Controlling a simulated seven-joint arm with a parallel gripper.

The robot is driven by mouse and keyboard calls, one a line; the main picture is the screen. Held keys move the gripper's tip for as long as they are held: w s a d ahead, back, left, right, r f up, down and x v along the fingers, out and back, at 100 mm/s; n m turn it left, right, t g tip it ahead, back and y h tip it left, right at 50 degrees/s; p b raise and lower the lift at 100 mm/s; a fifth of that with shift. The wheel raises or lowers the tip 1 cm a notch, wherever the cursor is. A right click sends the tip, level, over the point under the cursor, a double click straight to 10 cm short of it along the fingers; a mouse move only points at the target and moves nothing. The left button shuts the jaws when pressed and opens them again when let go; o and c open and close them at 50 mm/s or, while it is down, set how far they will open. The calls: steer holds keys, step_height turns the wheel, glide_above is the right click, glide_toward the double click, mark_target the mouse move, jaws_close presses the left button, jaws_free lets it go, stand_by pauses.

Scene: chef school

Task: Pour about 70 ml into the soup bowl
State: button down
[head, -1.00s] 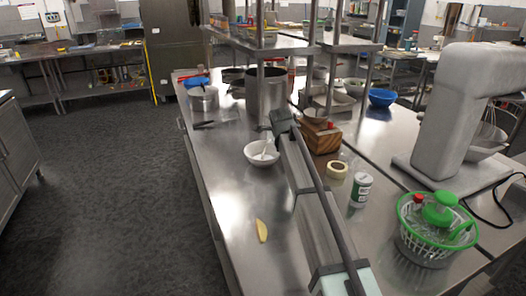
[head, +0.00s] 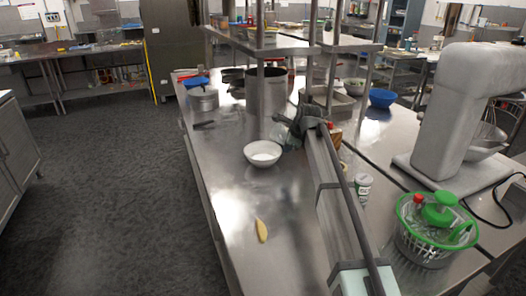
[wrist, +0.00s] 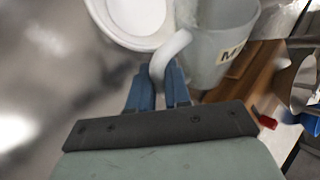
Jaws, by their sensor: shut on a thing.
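The white soup bowl (head: 263,160) stands on the steel counter (head: 225,185) with white content inside. It also shows at the top of the wrist view (wrist: 103,20). My gripper (wrist: 160,82) is shut on the pale handle of a grey jug (wrist: 215,55), which has a label starting with "M". The jug is just right of the bowl in the wrist view, apart from its inside. In the head view the jug (head: 286,138) is small and partly hidden by my arm. Its contents and exact tilt cannot be told.
A tall steel pot (head: 267,95) stands behind the bowl. A wooden box (wrist: 245,90) is close by the jug. A yellow piece (head: 261,230) lies in front on clear counter. A green-rimmed salad spinner (head: 432,235) and a labelled container (head: 363,188) are to the right.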

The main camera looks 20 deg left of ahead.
steer(key=shift+r+g+y, duration=0.2)
steer(key=shift+g+y, duration=0.1)
steer(key=shift+m+y, duration=0.3)
steer(key=shift+y, duration=0.1)
stand_by(0.5)
steer(key=shift+w+d+g+y, duration=0.1)
steer(key=shift+d+g+y, duration=0.05)
steer(key=shift+g+y, duration=0.15)
steer(key=shift+w+d+f+m+g+y, duration=0.25)
steer(key=shift+d+f+y, duration=0.1)
steer(key=shift+f+y, duration=0.1)
steer(key=shift+w+d+f+m+g+y, duration=0.15)
steer(key=shift+d+f+m+g+y, duration=0.15)
steer(key=shift+f+y, duration=0.15)
steer(key=shift+w+d+y, duration=0.2)
steer(key=shift+d+y, duration=0.15)
steer(key=shift+y, duration=0.15)
steer(key=f, duration=0.1)
steer(key=f+g+y, duration=0.1)
steer(key=d+f, duration=0.1)
steer(key=shift+w+m+y, duration=0.25)
steer(key=shift+m+y, duration=0.05)
steer(key=shift+m, duration=0.05)
steer(key=shift+w+d+f+g+y, duration=0.1)
steer(key=shift+f+g+y, duration=0.05)
steer(key=shift+g+y, duration=0.15)
steer(key=shift+w+d+m+y, duration=0.15)
steer(key=shift+d+m+y, duration=0.15)
steer(key=shift+y, duration=0.3)
